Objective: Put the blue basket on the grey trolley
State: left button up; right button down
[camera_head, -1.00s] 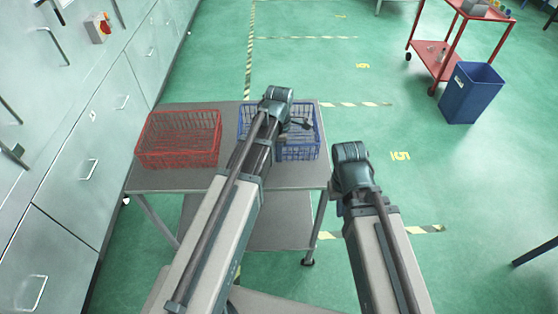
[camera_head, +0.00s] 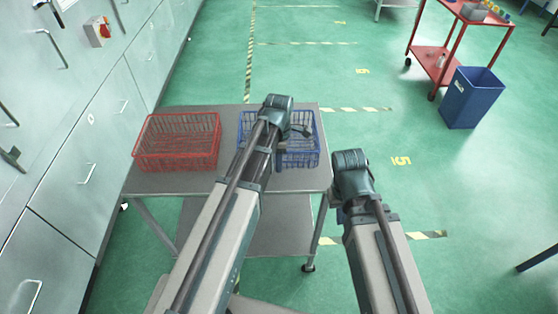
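The blue basket (camera_head: 300,157) is a wire basket at the right rear of a grey trolley (camera_head: 230,185), and appears to rest on its top. My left gripper (camera_head: 299,131) is over the basket's left and middle part, with its wrist and forearm hiding the basket's left side. Its fingers are small and partly hidden, so I cannot tell whether they grip the rim. My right gripper (camera_head: 341,214) is beside the trolley's right edge, apart from the basket. Its fingers are mostly hidden under the wrist.
A red wire basket (camera_head: 178,143) stands on the trolley's left part. Pale cabinets (camera_head: 85,140) line the left. A blue bin (camera_head: 470,100) and a red trolley (camera_head: 432,62) stand at the upper right. The green floor to the right is mostly clear.

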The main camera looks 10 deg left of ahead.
pick_arm(q)
notch_tip(320, 180, up, 12)
jog(key=p, duration=1.2)
jog(key=shift+r, duration=0.2)
jog(key=s+d+m, duration=0.5)
jog(key=s+m, duration=0.2)
jog(key=m, duration=0.5)
jog(key=s+d+m+y, duration=0.1)
jog(key=s+d+m, duration=0.3)
jog(key=s+m, duration=0.4)
jog(key=shift+s+d+m, duration=0.3)
jog(key=shift+d+m, duration=0.05)
jog(key=shift+m, duration=2.15)
